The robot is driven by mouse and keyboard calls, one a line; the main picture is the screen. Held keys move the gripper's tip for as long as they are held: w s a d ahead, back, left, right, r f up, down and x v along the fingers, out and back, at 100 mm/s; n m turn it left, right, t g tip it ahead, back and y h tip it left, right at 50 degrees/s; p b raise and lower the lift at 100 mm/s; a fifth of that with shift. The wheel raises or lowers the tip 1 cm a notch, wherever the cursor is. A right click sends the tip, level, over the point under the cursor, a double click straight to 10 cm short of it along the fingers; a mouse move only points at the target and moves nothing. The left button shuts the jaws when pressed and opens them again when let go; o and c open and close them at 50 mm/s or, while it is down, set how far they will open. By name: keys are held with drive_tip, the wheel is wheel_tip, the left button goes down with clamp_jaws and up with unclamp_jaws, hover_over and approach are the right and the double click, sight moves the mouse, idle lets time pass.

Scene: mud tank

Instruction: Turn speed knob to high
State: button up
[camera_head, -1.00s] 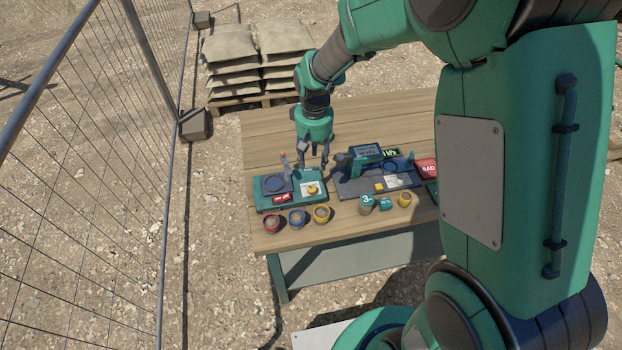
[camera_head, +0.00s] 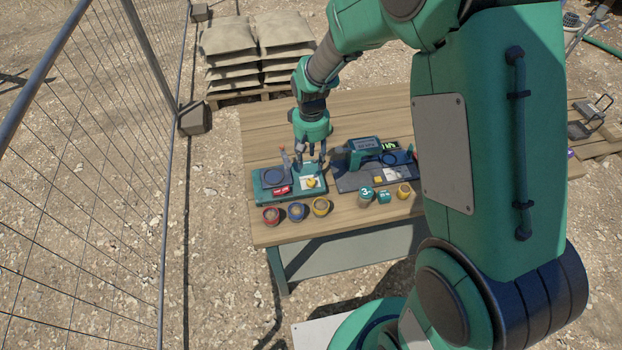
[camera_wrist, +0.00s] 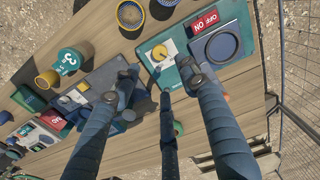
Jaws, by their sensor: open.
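A yellow knob (camera_head: 311,183) sits on a white dial plate on the green device (camera_head: 265,194) at the table's left. The knob also shows in the wrist view (camera_wrist: 159,52), but its dial marks are too small to read. A second yellow knob (camera_head: 377,180) is on the dark device (camera_head: 350,184) to the right; I cannot read which is labelled speed. My gripper (camera_head: 311,158) is open and empty, pointing down behind the green device's right side. In the wrist view its fingers (camera_wrist: 165,80) are spread, with the first knob beyond and between them, apparently apart from it.
The green device has a red ON/OFF switch (camera_head: 281,190) and a round dark plate (camera_wrist: 222,46). Red, blue and yellow cups (camera_head: 321,206) line the front. A numbered cup (camera_head: 366,195) and another yellow cup (camera_head: 404,191) stand right. A mesh fence (camera_head: 90,180) is at left.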

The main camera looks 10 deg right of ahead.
sight(311, 181)
wheel_tip(311, 181, down, 11)
drive_tip(key=shift+f+b, duration=0.1)
drive_tip(key=shift+b, duration=0.45)
clamp_jaws()
